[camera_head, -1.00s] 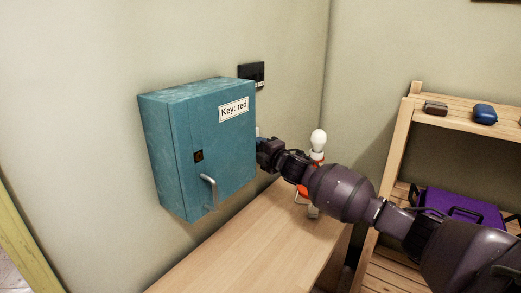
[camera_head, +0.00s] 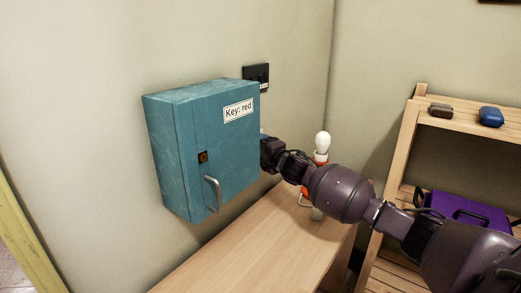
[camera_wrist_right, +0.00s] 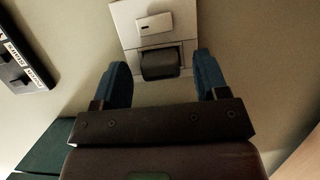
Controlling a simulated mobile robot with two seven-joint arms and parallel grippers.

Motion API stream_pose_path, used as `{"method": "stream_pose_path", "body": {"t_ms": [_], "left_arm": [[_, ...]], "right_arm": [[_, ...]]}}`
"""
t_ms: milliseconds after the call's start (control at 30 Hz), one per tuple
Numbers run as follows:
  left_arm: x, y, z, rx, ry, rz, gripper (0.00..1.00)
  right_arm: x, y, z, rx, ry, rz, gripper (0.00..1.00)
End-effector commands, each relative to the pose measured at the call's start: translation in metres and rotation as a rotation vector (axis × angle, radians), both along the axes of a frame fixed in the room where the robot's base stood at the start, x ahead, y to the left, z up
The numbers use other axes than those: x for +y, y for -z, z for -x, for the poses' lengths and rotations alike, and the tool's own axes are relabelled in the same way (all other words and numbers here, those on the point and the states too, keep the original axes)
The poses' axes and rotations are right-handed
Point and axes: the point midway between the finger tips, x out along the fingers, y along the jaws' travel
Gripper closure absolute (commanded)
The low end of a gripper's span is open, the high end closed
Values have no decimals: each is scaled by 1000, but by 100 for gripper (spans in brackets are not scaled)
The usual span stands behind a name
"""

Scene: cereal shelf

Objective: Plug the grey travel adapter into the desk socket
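In the right wrist view, a light wall socket plate (camera_wrist_right: 124,14) has a white upper insert with a small dark slot. A dark grey block, apparently the travel adapter (camera_wrist_right: 160,63), sits at its lower part; how deep it is seated cannot be told. My right gripper (camera_wrist_right: 163,75) is open, its two blue fingers on either side of the block with a gap to each. In the head view the right gripper (camera_head: 268,156) is beside the teal cabinet, which hides its tips and most of the socket. My left gripper is not in view.
The teal wall cabinet (camera_head: 182,150), labelled "Key: red", stands close to the gripper. A black wall panel (camera_head: 262,72) is above. A lamp with a white bulb (camera_head: 322,142) stands behind my right arm on the wooden desk (camera_head: 235,255). A wooden shelf (camera_head: 398,150) is at right.

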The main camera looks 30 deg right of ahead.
Motion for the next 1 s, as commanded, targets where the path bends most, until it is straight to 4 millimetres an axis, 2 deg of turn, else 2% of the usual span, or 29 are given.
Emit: {"method": "stream_pose_path", "body": {"t_ms": [300, 800, 1000], "left_arm": [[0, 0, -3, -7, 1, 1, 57], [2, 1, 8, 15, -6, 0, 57], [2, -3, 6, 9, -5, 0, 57]], "right_arm": [[-1, 1, 3, 1, 0, 0, 33], [-8, 0, 78, 1, 0, 1, 33], [-9, 0, 99, 0, 0, 1, 33]]}}
